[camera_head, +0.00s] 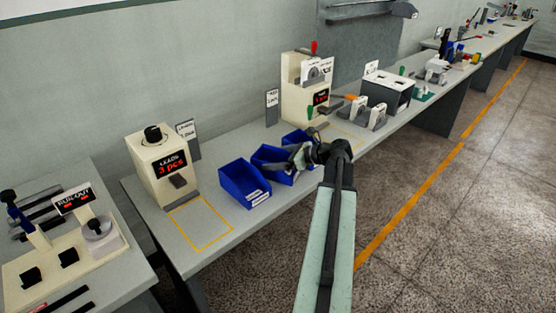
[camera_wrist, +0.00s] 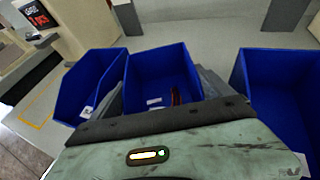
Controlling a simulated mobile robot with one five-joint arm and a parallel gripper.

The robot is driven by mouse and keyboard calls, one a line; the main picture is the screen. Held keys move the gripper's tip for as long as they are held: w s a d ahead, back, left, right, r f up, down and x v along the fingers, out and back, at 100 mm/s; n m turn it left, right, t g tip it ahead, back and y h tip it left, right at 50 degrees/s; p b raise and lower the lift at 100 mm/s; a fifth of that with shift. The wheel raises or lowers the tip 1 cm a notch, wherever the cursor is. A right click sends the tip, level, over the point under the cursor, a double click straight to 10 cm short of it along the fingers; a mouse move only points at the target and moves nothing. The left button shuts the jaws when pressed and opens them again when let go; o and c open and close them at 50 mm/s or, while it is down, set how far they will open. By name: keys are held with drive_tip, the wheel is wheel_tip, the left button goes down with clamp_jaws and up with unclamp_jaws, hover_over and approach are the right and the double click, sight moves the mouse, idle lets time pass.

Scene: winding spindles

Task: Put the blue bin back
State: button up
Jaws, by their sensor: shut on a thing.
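Three blue bins stand side by side on the bench in the head view: a left bin (camera_head: 243,187), a middle bin (camera_head: 268,158) and a right bin (camera_head: 291,137). My gripper (camera_head: 300,156) is at the middle bin and partly covers it. In the wrist view the middle bin (camera_wrist: 158,62) is between my grey jaws, which are shut on it. It holds a few small dark and reddish pieces and a white label. The left bin (camera_wrist: 85,85) and right bin (camera_wrist: 285,90) flank it closely. I cannot tell whether the held bin touches the bench.
A yellow outline (camera_head: 200,224) on the bench is empty, left of the bins, before the cream LEADS machine (camera_head: 161,165). A second cream machine (camera_head: 293,90) stands behind the right bin. A white-and-black box (camera_head: 387,90) stands farther right. The floor in front is clear.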

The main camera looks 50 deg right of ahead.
drive_tip(key=o, duration=1.3)
drive_tip(key=shift+r+p, duration=0.2)
drive_tip(key=shift+p, duration=0.1)
drive_tip(key=p+v, duration=0.4)
drive_tip(key=v, duration=0.8)
drive_tip(key=shift+s+f, duration=0.1)
